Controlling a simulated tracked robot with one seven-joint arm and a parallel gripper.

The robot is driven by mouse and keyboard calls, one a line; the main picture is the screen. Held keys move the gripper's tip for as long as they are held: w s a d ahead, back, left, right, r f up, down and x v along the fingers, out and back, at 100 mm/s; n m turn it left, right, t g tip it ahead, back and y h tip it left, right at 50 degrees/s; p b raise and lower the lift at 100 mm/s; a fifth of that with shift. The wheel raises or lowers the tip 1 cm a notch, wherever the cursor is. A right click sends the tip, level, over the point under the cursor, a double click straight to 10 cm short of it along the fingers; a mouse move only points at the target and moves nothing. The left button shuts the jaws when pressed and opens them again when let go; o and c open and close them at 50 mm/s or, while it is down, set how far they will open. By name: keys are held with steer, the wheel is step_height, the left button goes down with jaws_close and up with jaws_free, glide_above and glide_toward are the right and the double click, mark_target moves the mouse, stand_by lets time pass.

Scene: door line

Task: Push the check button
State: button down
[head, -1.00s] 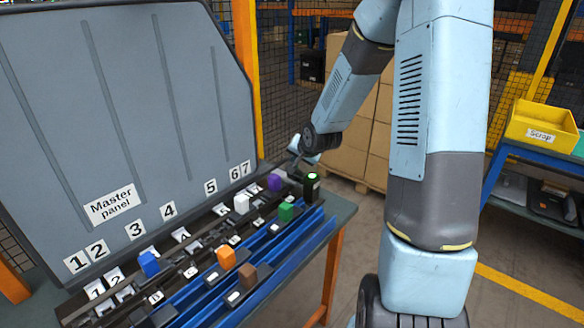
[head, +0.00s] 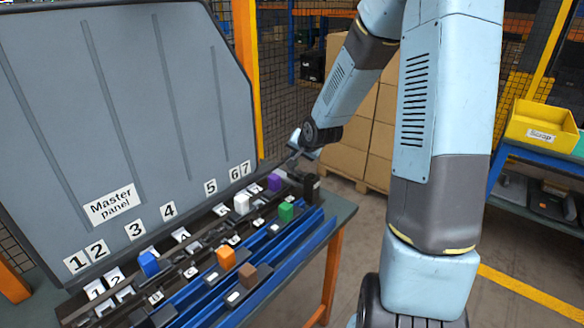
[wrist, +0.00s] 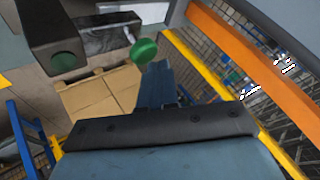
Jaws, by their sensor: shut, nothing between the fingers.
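In the wrist view, a round green knob (wrist: 143,50), which looks like the check button, is just beyond my fingertips (wrist: 160,70). I cannot tell whether they touch. A dark housing (wrist: 50,28) with a dull green disc (wrist: 64,61) is to the knob's left.
The grey master panel (head: 110,110) rises behind. Cardboard boxes (head: 350,143) stand beyond the gripper.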

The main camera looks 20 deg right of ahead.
steer(key=shift+r, duration=2.65)
steer(key=shift+s+r, duration=0.1)
steer(key=shift+s, duration=0.1)
steer(key=s+r+n+g, duration=0.1)
steer(key=s+r, duration=0.4)
steer(key=s, duration=0.6)
steer(key=s+r+n+g+h, duration=0.1)
steer(key=s+r+n, duration=0.2)
steer(key=s, duration=0.9)
steer(key=s+r+n+g, duration=0.1)
steer(key=s+r+n, duration=0.2)
steer(key=s+r, duration=0.4)
steer(key=s+a, duration=0.1)
steer(key=s, duration=0.3)
steer(key=shift+s+r, duration=0.25)
steer(key=shift+s, duration=0.05)
